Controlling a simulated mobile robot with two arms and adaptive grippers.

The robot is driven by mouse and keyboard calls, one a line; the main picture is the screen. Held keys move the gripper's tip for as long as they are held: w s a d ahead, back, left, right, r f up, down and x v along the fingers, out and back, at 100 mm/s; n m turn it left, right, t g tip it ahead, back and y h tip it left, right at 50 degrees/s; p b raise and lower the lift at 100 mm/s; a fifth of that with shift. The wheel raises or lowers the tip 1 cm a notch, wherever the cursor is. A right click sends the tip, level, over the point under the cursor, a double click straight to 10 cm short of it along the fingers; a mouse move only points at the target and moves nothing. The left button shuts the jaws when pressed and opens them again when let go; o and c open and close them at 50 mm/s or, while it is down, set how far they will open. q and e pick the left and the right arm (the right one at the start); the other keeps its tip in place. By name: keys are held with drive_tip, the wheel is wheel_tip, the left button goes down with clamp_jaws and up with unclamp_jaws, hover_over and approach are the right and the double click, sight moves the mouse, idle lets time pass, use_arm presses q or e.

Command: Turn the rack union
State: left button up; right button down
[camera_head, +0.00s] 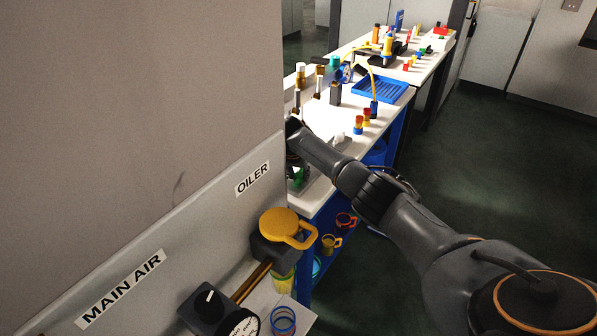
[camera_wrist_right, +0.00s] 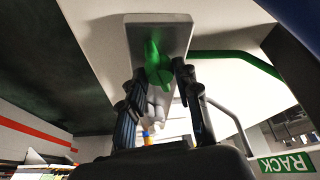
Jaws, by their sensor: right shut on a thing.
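In the right wrist view, a green winged part (camera_wrist_right: 158,66), apparently the rack union, sits on the underside of a pale grey block (camera_wrist_right: 160,35). My right gripper (camera_wrist_right: 163,84) has its two dark fingers on either side of this part and is shut on it. The exact contact is partly hidden by the fingers. A green pipe (camera_wrist_right: 235,57) runs off to the right behind. In the head view my right arm reaches to the bench beside the panel edge, and its fingers are hidden there. My left gripper is in neither view.
In the head view, a large panel (camera_head: 140,90) fills the left, with an OILER label (camera_head: 252,179) and a yellow handle (camera_head: 285,228) below. The white bench holds a blue tray (camera_head: 380,89) and several small parts. A green RACK label (camera_wrist_right: 288,163) shows lower right in the wrist view.

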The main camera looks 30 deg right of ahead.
sight(298, 176)
drive_tip(key=shift+a+f+m+g, duration=0.1)
drive_tip(key=shift+m+g, duration=0.2)
drive_tip(key=shift+m, duration=0.5)
drive_tip(key=shift+w+m+g+h+b, duration=0.1)
drive_tip(key=shift+m+g+h+b, duration=0.25)
drive_tip(key=shift+m+b, duration=0.5)
drive_tip(key=shift+m, duration=0.35)
drive_tip(key=c, duration=1)
unclamp_jaws()
wheel_tip(298, 176, up, 10)
drive_tip(key=shift+r, duration=0.1)
